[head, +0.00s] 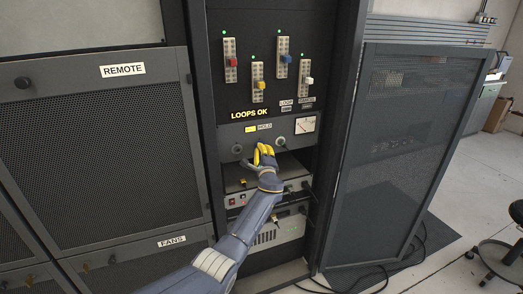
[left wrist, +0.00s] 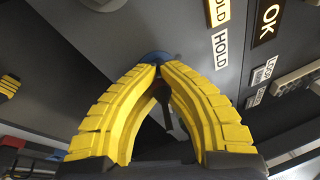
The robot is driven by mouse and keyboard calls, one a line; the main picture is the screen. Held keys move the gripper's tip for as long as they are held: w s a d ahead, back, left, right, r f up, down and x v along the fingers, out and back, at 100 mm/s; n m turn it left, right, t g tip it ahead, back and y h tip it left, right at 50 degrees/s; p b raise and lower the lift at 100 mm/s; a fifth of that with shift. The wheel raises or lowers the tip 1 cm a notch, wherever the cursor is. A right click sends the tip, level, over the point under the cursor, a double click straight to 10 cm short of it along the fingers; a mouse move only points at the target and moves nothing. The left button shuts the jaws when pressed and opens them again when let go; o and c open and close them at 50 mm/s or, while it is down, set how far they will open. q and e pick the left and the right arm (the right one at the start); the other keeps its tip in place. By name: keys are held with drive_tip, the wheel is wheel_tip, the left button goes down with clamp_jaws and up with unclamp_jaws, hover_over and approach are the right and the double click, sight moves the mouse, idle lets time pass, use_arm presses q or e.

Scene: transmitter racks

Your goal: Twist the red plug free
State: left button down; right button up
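The red plug (head: 232,62) sits in the leftmost upright slotted strip (head: 230,46) on the upper rack panel, below a green light. My left gripper (head: 262,150) is well below it, in front of the grey panel with the HOLD label. In the left wrist view its yellow fingers (left wrist: 158,68) bow outward and their tips come together, with only a thin dark gap. A round blue-grey part (left wrist: 155,57) shows just behind the tips; I cannot tell if they touch it. No plug shows between the fingers. My right gripper is not in view.
Yellow (head: 259,86), blue (head: 286,59) and white (head: 309,81) plugs sit in neighbouring strips. A mesh door (head: 400,150) stands at the right. Cables lie on the floor.

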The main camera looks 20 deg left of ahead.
use_arm(q)
drive_tip(key=c, duration=2.1)
unclamp_jaws()
drive_tip(key=shift+c, duration=0.2)
drive_tip(key=o, duration=0.6)
